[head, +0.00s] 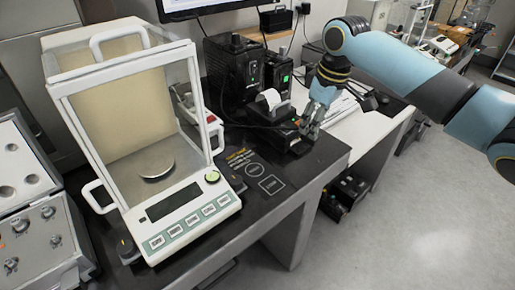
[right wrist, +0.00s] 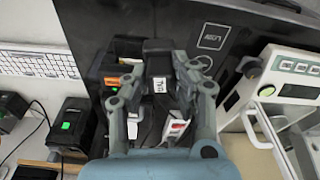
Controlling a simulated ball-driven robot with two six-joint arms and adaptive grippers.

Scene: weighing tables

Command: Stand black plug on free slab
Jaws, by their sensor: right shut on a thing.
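My right gripper (head: 306,130) is at the dark bench's right end, in front of the printer. In the right wrist view its fingers (right wrist: 157,75) are closed around a black thing with a white lettered label (right wrist: 160,85). I take this to be the black plug (right wrist: 159,61); its lower part is hidden, and I cannot tell whether it touches the bench. I cannot tell which slab is the free one. My left gripper is not in view.
A white balance (head: 190,208) with a glass case stands at left, with a metal pan (head: 158,164). Black boxes with green lights (head: 238,75) and a small printer (head: 270,105) stand behind. A white table (head: 365,130) adjoins at right; a grey case (head: 35,215) stands far left.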

